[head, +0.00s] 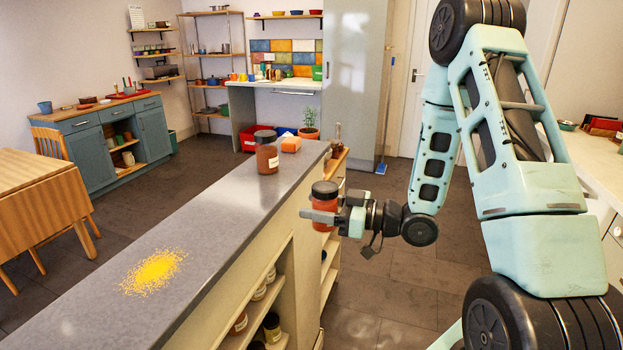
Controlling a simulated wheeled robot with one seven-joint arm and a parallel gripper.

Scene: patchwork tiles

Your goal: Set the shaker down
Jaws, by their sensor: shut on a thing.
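A reddish-brown shaker (324,205) with a dark lid is in my gripper (318,216), in the head view. The gripper is shut around its middle, and the shaker looks upright. It is held beside the right edge of the long grey counter (215,225), over the aisle side. Whether it touches the counter edge cannot be told. A similar reddish-brown jar with a dark lid (267,153) stands on the counter further back.
A patch of yellow powder (153,271) lies on the near part of the counter. The counter between powder and jar is clear. Shelves with jars (271,327) are below the counter.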

